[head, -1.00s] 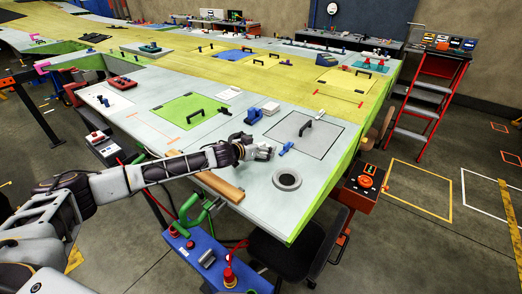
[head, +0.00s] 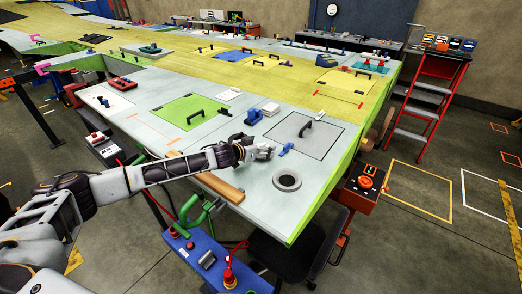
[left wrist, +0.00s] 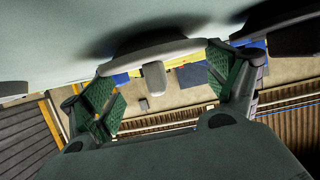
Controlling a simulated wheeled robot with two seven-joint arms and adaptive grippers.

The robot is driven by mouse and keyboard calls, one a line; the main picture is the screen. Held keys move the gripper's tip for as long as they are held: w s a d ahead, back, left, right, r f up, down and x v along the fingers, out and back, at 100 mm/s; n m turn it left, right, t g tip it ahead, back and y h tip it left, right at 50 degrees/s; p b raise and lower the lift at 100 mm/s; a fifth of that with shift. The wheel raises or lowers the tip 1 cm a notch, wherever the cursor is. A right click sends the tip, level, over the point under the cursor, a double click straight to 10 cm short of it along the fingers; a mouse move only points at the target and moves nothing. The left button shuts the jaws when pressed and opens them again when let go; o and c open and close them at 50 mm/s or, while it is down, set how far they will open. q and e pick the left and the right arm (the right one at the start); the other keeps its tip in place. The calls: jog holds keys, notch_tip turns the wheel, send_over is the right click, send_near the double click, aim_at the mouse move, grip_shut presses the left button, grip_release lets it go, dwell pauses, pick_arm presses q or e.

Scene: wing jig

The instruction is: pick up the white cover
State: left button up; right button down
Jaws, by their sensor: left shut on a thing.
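The white cover (left wrist: 155,50) shows in the left wrist view as a pale rounded piece with a short knob, seen nearly edge-on. The green-padded fingers of my left gripper (left wrist: 168,85) stand at its two sides, at its rim. In the head view my left gripper (head: 258,153) is low over the front of the pale workbench (head: 240,178), shut on the cover. The cover is mostly hidden there by the fingers. Whether it touches the bench is not clear. My right gripper is not in view.
A blue block (head: 253,117) and white stack (head: 271,108) stand behind. A wooden strip (head: 220,187) edges the front.

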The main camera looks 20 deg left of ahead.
pick_arm(q)
jog(key=shift+r, duration=0.15)
jog(key=shift+r+b, duration=0.55)
jog(key=shift+r, duration=4.3)
jog(key=shift+f, duration=0.15)
